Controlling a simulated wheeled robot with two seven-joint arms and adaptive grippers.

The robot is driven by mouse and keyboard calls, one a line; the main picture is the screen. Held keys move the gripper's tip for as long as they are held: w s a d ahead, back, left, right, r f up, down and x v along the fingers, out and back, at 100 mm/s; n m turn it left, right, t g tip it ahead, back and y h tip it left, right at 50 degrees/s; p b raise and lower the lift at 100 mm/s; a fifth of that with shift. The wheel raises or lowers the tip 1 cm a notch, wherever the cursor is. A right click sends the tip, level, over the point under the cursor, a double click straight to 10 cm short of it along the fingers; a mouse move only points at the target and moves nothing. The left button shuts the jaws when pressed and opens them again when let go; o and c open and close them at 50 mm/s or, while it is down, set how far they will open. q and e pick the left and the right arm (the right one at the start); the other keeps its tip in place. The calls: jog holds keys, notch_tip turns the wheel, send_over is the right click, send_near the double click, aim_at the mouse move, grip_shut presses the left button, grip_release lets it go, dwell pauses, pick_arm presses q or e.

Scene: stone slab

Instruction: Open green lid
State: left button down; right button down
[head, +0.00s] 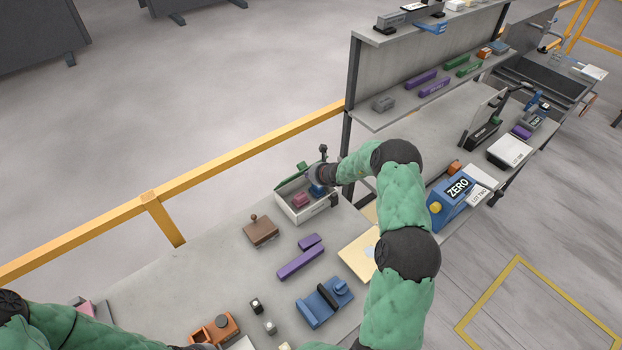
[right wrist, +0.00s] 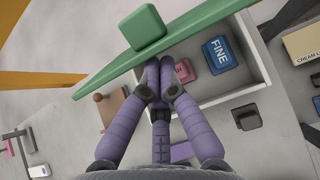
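The green lid (right wrist: 170,48) is a long flat panel with a raised green block on it. It crosses the right wrist view at a slant, raised and tilted over the back side of a white open box (right wrist: 262,62). The lid (head: 290,176) and the box (head: 291,213) also show in the head view, on the bench. My right gripper (right wrist: 166,72) has its purple fingers close together, with the tips at the lid's lower edge. I see nothing clearly pinched between them. A blue block marked FINE (right wrist: 220,54) and a pink block (right wrist: 184,70) lie inside. My left gripper is out of view.
A brown stamp-like object (head: 261,231), purple blocks (head: 300,262) and a blue device (head: 324,302) stand on the bench near the box. A yellow rail (head: 200,178) runs behind the bench. A shelf (head: 420,95) rises to the right.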

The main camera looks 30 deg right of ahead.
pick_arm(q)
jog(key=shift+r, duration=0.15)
pick_arm(e)
jog(key=shift+w+a+r, duration=0.15)
jog(key=shift+w+r, duration=0.65)
jog(key=shift+w, duration=0.3)
